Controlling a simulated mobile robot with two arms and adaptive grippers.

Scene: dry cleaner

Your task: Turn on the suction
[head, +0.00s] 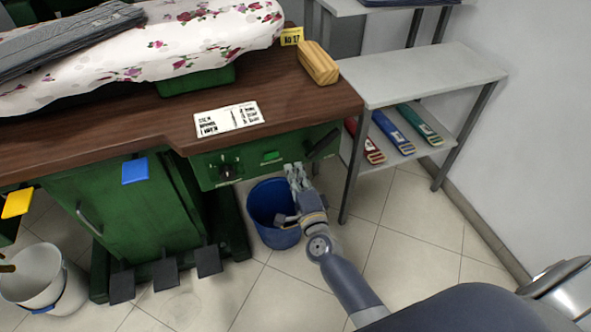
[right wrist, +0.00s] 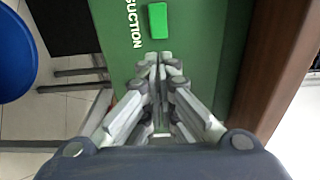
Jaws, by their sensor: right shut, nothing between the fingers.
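A bright green rectangular button (head: 271,156) sits on the dark green front panel (head: 205,175) of the pressing table. In the right wrist view the button (right wrist: 157,20) lies just ahead of my fingertips, beside white lettering that reads "UCTION", its start cut off. My right gripper (head: 293,169) is at the panel, slightly right of and below the button in the head view. Its fingers (right wrist: 158,58) are shut and empty. A gap to the button shows; whether the fingertips touch the panel I cannot tell. My left gripper is out of view.
A dark knob (head: 227,171) and a black lever (head: 323,145) flank the button. A blue bucket (head: 274,207) stands below the panel. A grey shelf (head: 420,75) stands at the right. Black pedals (head: 166,274) are at the floor. The brown tabletop (head: 170,110) overhangs the panel.

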